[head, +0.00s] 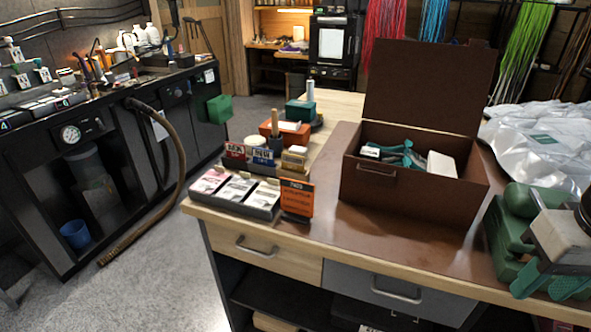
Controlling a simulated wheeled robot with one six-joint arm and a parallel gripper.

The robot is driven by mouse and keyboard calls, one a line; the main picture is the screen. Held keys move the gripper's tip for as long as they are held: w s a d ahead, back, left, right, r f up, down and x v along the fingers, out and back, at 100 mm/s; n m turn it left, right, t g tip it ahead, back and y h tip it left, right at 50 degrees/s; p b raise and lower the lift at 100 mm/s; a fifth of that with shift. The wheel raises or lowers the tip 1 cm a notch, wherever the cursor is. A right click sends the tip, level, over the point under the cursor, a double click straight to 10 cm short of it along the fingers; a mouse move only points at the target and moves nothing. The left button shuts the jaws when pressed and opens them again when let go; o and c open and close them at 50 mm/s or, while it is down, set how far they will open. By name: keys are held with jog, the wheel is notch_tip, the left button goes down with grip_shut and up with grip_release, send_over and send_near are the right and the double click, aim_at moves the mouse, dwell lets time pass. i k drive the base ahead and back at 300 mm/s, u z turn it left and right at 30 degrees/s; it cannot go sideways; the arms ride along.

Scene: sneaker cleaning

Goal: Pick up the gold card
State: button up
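I cannot make out a card that is clearly gold. A dark card holder (236,201) at the table's front left corner holds a row of pink and pale cards with dark print. Upright red and blue-labelled cards (248,155) stand behind that row. An orange printed card or sign (297,200) stands upright at the holder's right end. My gripper (541,291) is at the lower right edge, with green fingers spread apart and nothing visible between them. It is well to the right of the cards, with the brown box between.
An open brown box (375,191) with its lid raised holds green-handled tools and a white block. Clear plastic-wrapped goods (540,135) lie behind at right. Orange and green boxes (299,110) stand behind the cards. The brown table top (400,240) is clear in front of the box.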

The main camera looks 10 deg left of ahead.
aim_at(289, 161)
jog(key=k, duration=1.2)
jog(key=u, duration=0.55)
jog(key=i, duration=0.45)
jog(key=u, duration=0.85)
jog(key=i, duration=1.45)
jog(key=z, duration=0.8)
jog(key=i, duration=0.4)
jog(key=z, duration=0.3)
